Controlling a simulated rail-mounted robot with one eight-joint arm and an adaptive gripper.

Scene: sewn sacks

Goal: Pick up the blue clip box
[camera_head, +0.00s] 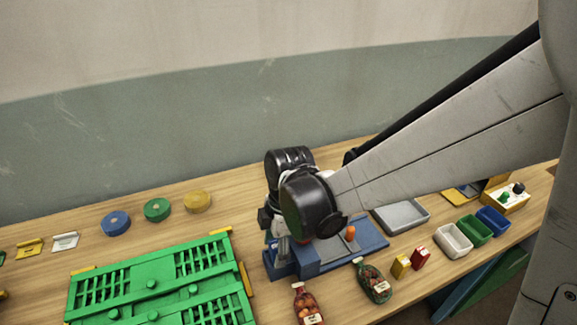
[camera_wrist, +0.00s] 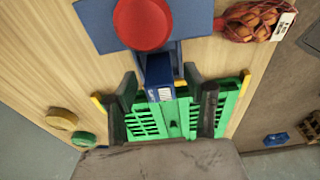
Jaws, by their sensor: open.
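The blue clip box (camera_wrist: 160,72) is a small upright blue block with a white label on its near face. In the wrist view it stands between the dark fingers of my gripper (camera_wrist: 161,90), which are apart on either side of it. I cannot tell whether a finger touches it. In the head view the blue box (camera_head: 306,260) shows at the left end of a blue base, partly behind my gripper (camera_head: 282,240). My wrist hides part of that area.
The blue base (camera_head: 371,238) carries an orange-red round-topped part (camera_wrist: 142,22). A green slatted crate (camera_head: 150,285) lies left. Netted sacks (camera_head: 308,303) lie near the front edge. A grey tray (camera_head: 402,216) and small bins (camera_head: 453,241) stand right. Coloured discs (camera_head: 157,210) lie at the back left.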

